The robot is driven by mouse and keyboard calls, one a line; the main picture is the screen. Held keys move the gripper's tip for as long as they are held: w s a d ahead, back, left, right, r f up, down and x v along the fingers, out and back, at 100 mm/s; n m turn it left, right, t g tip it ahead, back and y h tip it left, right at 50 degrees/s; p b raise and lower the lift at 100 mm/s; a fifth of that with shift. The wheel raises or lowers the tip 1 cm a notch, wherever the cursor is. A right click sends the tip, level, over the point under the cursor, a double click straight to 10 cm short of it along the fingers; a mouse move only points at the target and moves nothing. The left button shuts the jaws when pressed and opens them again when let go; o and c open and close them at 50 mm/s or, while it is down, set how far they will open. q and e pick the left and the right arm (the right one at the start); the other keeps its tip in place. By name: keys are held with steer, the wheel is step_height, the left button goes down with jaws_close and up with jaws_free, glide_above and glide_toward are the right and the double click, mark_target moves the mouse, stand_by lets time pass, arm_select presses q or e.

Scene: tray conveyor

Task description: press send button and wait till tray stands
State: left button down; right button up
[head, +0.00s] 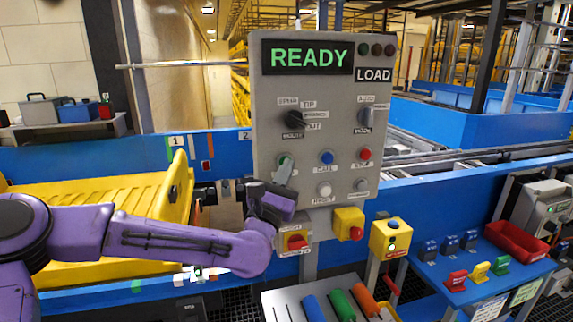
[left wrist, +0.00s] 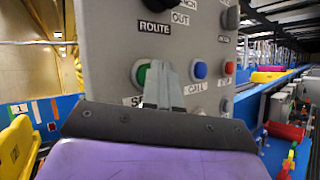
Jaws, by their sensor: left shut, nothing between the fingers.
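The grey control panel (head: 325,125) shows READY on its screen (head: 307,57), with LOAD beside it. The green send button (head: 285,158) is partly covered by my left gripper (head: 284,172). The left wrist view shows the green button (left wrist: 139,72) just behind and left of the shut, empty fingertips (left wrist: 157,72). I cannot tell whether they touch it. Its label is partly hidden. A yellow tray (head: 150,190) sits on the left side of the conveyor, partly hidden by my left arm. My right gripper is not in view.
A blue call button (head: 326,157) and a red button (head: 365,154) sit right of the green one. Knobs (head: 293,119) are above. A red switch (head: 296,242) and a yellow box with a red knob (head: 349,222) are below. Blue conveyor walls (head: 440,195) run behind.

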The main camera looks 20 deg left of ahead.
arm_select(q)
steer(key=shift+w+a, duration=0.1)
steer(key=shift+w, duration=0.05)
stand_by(0.5)
steer(key=shift+s+d+b, duration=0.5)
steer(key=shift+s, duration=0.3)
